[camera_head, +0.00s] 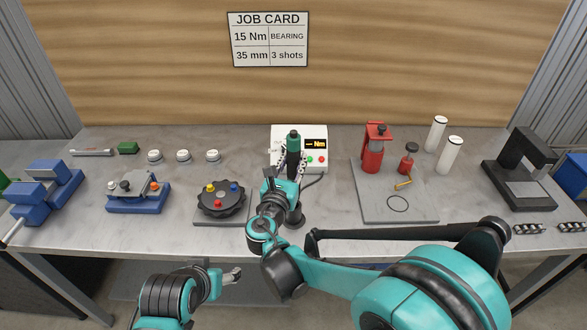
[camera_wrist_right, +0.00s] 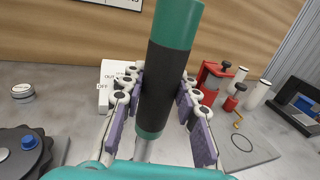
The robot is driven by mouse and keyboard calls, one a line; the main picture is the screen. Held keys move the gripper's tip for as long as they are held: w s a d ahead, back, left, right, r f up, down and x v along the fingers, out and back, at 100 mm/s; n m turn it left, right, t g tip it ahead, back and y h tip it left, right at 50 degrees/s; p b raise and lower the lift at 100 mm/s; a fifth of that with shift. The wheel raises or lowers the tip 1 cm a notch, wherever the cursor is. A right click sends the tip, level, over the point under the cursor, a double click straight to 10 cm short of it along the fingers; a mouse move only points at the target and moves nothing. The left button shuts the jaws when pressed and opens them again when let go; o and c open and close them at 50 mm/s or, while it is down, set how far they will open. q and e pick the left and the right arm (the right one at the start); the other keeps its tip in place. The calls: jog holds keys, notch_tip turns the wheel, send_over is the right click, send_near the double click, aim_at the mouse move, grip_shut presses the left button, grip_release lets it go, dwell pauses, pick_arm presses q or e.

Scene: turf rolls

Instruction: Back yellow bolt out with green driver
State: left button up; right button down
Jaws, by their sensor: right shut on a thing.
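The green driver (camera_head: 293,142) is upright, with green ends and a black grip. My right gripper (camera_head: 285,172) is shut around its grip; in the right wrist view the driver (camera_wrist_right: 168,85) stands between the purple-padded fingers. Its lower end is hidden by the gripper. The yellow bolt (camera_head: 210,188) sits on a black lobed disc (camera_head: 222,205), left of the right gripper, among red and blue bolts. In the right wrist view, part of the disc shows with a blue bolt (camera_wrist_right: 29,142); the yellow bolt is not visible. My left gripper (camera_head: 231,275) is low, before the table's front edge; its jaws are unclear.
A white meter box (camera_head: 314,134) stands behind the driver. A grey plate (camera_head: 416,211) with red tools is to the right. A blue fixture (camera_head: 138,200) is left of the disc. Several white-topped pucks (camera_head: 183,155) stand behind it. Bare tabletop lies between.

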aim_at(294, 137)
jog(key=shift+r+p, duration=3.2)
jog(key=shift+r, duration=1.5)
